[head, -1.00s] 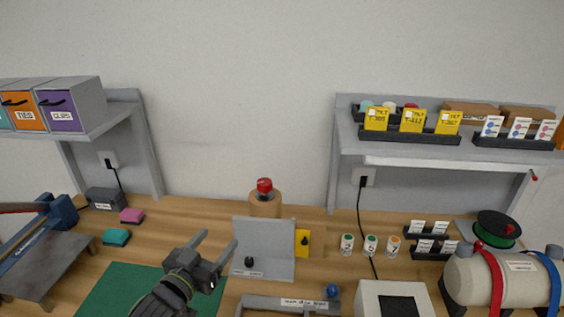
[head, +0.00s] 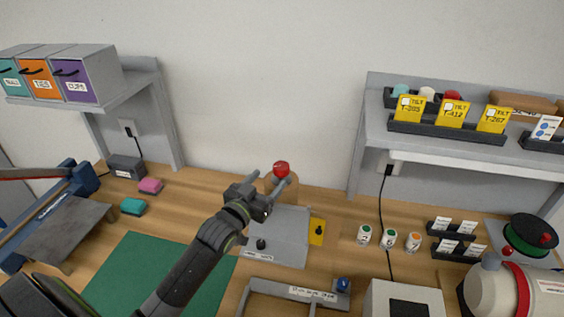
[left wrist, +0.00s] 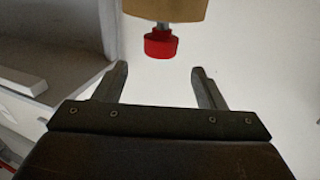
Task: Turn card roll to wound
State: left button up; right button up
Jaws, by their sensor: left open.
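No touch shows. My right gripper is not in view.
A yellow plate (head: 317,231) stands right of the grey plate. A grey frame (head: 290,290) lies in front. Several small labelled jars (head: 389,238) are to the right. A green mat (head: 130,270) is left. Shelves stand at both back sides; a green spool (head: 530,234) is far right.

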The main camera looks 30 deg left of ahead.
aim_at(277, 171)
pick_arm(q)
jog(key=shift+w+d+p, duration=0.15)
jog(key=shift+w+p, duration=0.65)
jog(key=shift+w, duration=3.2)
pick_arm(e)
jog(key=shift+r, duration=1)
pick_arm(q)
jog(key=shift+c, duration=0.3)
jog(key=c, duration=0.9)
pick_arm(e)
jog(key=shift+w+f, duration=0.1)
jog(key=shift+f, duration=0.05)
